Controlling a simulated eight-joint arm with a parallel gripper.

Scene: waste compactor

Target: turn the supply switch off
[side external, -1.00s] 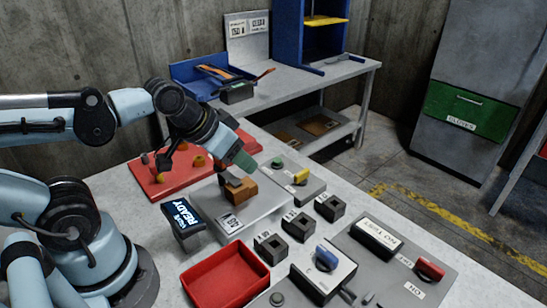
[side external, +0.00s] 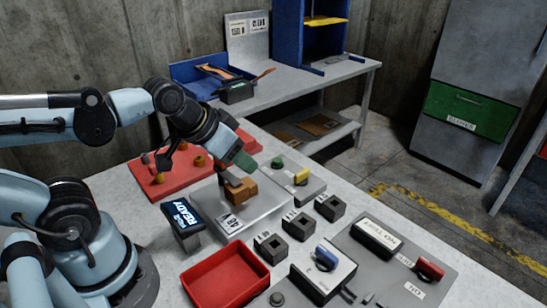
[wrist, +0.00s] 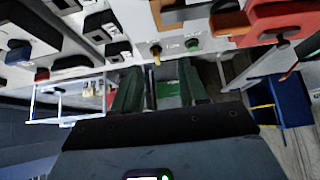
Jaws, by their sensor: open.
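I cannot read which switch is the supply switch. At the front right, a grey panel (side external: 360,234) carries a white box with a blue rotary handle (side external: 327,257) and a red-handled switch (side external: 430,269) beside an ON label. A yellow-handled switch (side external: 301,176) sits on a grey plate farther back, next to a green button (side external: 277,162).
A red tray (side external: 225,276) stands in front. Several black sockets (side external: 299,222) lie between scale and panel. A red board (side external: 160,181) lies behind.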

